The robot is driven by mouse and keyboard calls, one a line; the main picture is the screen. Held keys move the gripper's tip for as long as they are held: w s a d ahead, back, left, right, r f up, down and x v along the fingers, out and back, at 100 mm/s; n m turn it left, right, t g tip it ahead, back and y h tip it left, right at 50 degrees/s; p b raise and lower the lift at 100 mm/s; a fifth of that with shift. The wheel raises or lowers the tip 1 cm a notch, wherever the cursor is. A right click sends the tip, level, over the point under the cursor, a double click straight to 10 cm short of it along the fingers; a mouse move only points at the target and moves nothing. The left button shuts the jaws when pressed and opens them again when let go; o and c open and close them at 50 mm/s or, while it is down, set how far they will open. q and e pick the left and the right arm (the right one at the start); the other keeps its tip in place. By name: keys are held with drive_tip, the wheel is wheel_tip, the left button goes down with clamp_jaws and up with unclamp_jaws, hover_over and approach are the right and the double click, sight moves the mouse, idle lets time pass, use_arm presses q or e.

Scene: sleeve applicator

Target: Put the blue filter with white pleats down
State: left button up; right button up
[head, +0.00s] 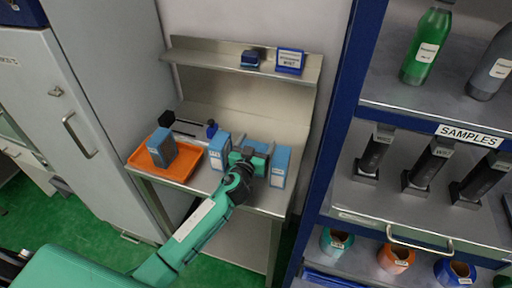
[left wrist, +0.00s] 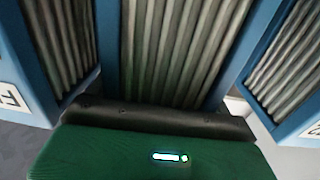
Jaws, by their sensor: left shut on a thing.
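My left gripper (head: 250,160) is at the row of filters on the steel bench, seen partly from behind. It is shut on a blue filter with white pleats (head: 256,146), mostly hidden behind the gripper in the head view. In the left wrist view this filter (left wrist: 172,45) fills the middle, upright in front of the black finger bar. Another blue filter (head: 219,151) stands to its left and one (head: 280,167) to its right. I cannot tell whether the held filter touches the bench. My right gripper is not in view.
An orange tray (head: 192,171) with a grey-blue block (head: 162,147) sits at the bench's left. A small dark blue bottle (head: 211,130) stands behind. A shelf (head: 225,59) above holds two blue items. A blue sample rack (head: 335,130) borders the bench on the right.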

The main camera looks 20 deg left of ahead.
use_arm(q)
wheel_tip(320, 180, up, 19)
drive_tip(key=b, duration=0.1)
drive_tip(key=s+a+f, duration=0.1)
drive_tip(key=s+f, duration=0.6)
drive_tip(key=s, duration=0.4)
drive_tip(key=s+a+f, duration=0.1)
drive_tip(key=s+f, duration=0.7)
drive_tip(key=s, duration=0.4)
drive_tip(key=shift+y, duration=0.3)
drive_tip(key=shift+a+f, duration=0.1)
drive_tip(key=shift+w, duration=0.1)
